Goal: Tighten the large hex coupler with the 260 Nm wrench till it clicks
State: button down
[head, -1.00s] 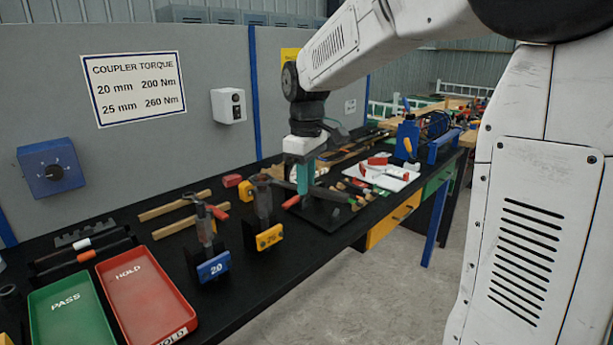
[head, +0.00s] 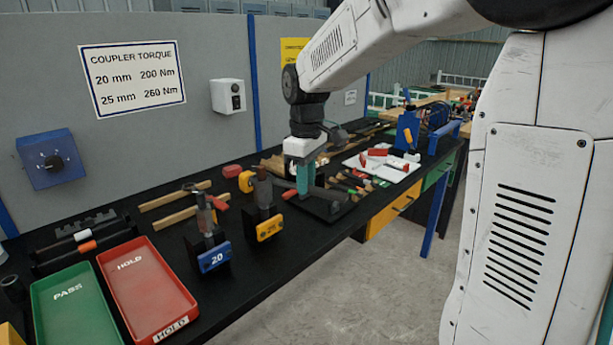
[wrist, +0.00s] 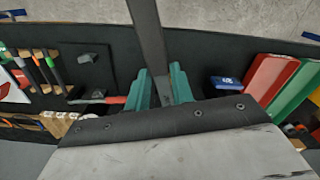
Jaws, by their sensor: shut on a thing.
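My gripper (head: 305,185) has teal fingers pointing down over the black bench, just right of the yellow-labelled stand. It is shut on a dark bar, which I take to be the wrench (wrist: 150,35). In the wrist view the bar runs from between the fingers to the top edge. A dark upright coupler (head: 262,190) stands in the yellow-labelled stand (head: 269,229). The blue stand marked 20 (head: 215,257) holds another upright piece. A red grip (head: 289,194) lies beside my fingers. I cannot tell whether the wrench touches the coupler; its working end is unclear.
A green PASS tray (head: 72,305) and red HOLD tray (head: 150,290) lie at the left. Wooden strips (head: 175,205) lie behind the stands. A white board (head: 390,168) with tools lies to the right. A wall sign lists 25 mm, 260 Nm.

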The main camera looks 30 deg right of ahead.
jog(key=shift+f, duration=1.05)
jog(key=s+a+m, duration=0.2)
jog(key=a+m, duration=0.6)
jog(key=shift+a, duration=0.25)
dwell(2.0)
jog(key=shift+d, duration=0.1)
jog(key=shift+d, duration=0.2)
jog(key=shift+r, duration=0.1)
notch_tip(320, 180, up, 9)
dwell(1.8)
